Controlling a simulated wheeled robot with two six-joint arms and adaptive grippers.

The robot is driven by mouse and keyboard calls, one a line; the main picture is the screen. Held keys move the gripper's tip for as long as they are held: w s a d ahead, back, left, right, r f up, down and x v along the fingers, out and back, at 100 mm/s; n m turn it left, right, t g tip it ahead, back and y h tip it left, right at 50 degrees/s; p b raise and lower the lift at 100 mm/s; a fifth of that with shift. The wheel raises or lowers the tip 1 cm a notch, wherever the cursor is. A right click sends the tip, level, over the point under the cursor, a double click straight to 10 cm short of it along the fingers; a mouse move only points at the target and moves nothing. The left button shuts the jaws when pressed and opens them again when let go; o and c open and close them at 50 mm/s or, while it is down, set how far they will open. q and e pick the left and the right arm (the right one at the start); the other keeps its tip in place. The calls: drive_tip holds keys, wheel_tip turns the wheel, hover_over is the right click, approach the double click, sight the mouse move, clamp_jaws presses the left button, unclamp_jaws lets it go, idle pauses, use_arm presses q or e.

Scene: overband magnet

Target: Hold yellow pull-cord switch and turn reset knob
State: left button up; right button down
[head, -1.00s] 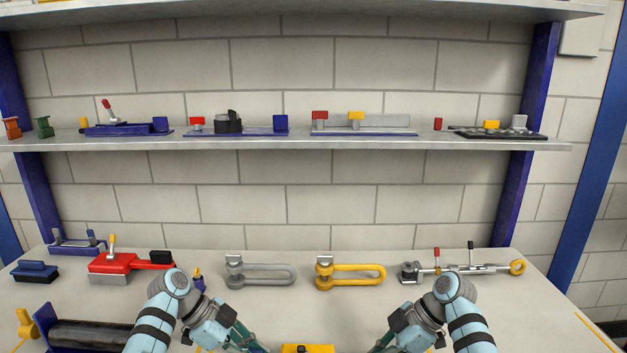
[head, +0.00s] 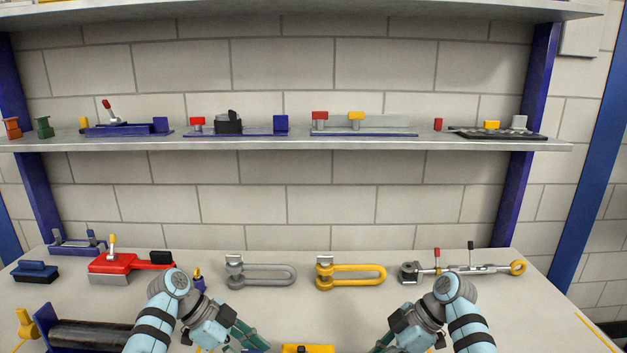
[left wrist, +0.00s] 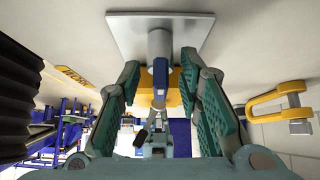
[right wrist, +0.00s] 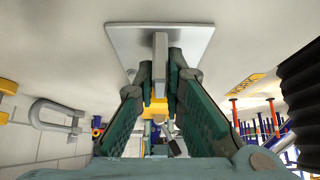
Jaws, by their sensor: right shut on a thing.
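The yellow pull-cord switch (head: 307,349) is at the bottom edge of the head view, mostly cut off. In the left wrist view its yellow body (left wrist: 174,92) lies behind a grey cylinder with a dark blue part (left wrist: 160,76), which may be the reset knob. My left gripper (left wrist: 159,62) is open, with its fingers on either side of that part and apart from it. My right gripper (right wrist: 160,62) is shut on a narrow grey part of the switch (right wrist: 160,48). The yellow body (right wrist: 157,108) shows behind its fingers. A grey plate (right wrist: 125,38) lies beyond.
A grey shackle (head: 262,282) and a yellow shackle (head: 352,283) lie behind the grippers. A red tool (head: 115,263) lies left, a linkage (head: 465,268) right, and a black roller (head: 90,334) front left. The shelf (head: 300,144) above holds several devices.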

use_arm(q)
drive_tip(key=v, duration=1.2)
drive_tip(key=x, duration=0.4)
drive_tip(key=shift+d+r, duration=0.2)
drive_tip(key=shift+c, duration=0.4)
drive_tip(key=x, duration=0.8)
drive_tip(key=shift+d+f, duration=0.15)
drive_tip(key=shift+f, duration=0.1)
clamp_jaws()
drive_tip(key=shift+w, duration=0.1)
drive_tip(key=shift+o, duration=0.4)
unclamp_jaws()
